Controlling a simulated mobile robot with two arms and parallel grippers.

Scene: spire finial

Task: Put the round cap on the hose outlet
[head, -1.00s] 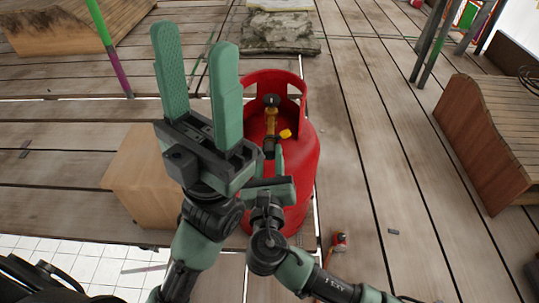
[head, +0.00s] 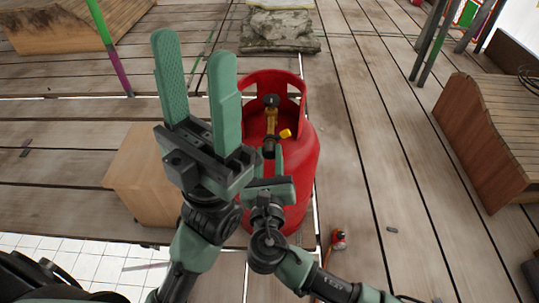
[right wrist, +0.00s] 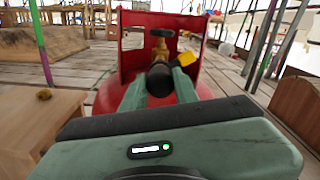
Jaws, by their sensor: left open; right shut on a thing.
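The red gas cylinder (head: 299,170) stands upright, with a brass valve (head: 270,122) inside its open collar. The valve has a dark knob on top and a yellow piece at its side. My right gripper (head: 272,157) is shut on a dark round cap (right wrist: 160,80), held right in front of the valve. The cap hides the hose outlet, so I cannot tell whether it touches it or is seated. The valve (right wrist: 161,46) shows just behind the cap in the right wrist view. My left gripper (head: 195,60) is open and empty, pointing up left of the cylinder.
A wooden box (head: 142,178) stands left of the cylinder, partly behind my left arm. A small red-and-white object (head: 339,239) lies on the planks at front right. A wooden crate (head: 483,140) stands at right. Grey slabs (head: 280,32) lie behind the cylinder.

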